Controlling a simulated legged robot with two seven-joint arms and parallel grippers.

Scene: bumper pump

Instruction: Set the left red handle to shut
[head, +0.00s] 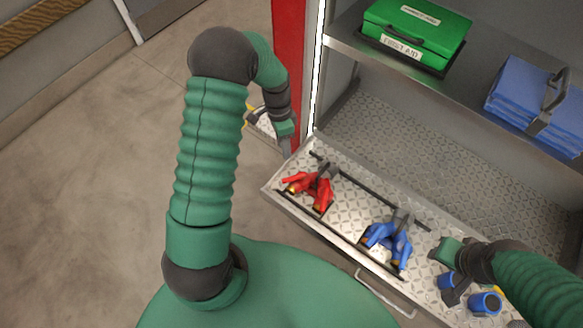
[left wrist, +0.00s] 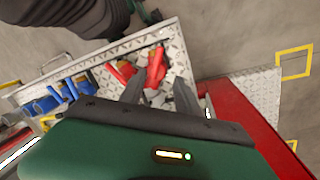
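Two red handles sit side by side on a dark fitting in the metal drawer. The left red handle (head: 298,184) points out to the left, and the right one (head: 323,197) points toward the drawer's front. In the left wrist view the left red handle (left wrist: 156,67) and its neighbour (left wrist: 121,72) lie beyond the fingers. My left gripper (head: 286,147) is above the drawer's left end, apart from the handles. Its fingers (left wrist: 160,93) are spread with nothing between them. My right gripper (head: 454,287) is low at the drawer's right, beside blue parts; its fingers are partly unclear.
A shelf above holds a green first aid box (head: 416,32) and folded blue cloth (head: 530,95). A red post (head: 288,50) stands behind my left gripper.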

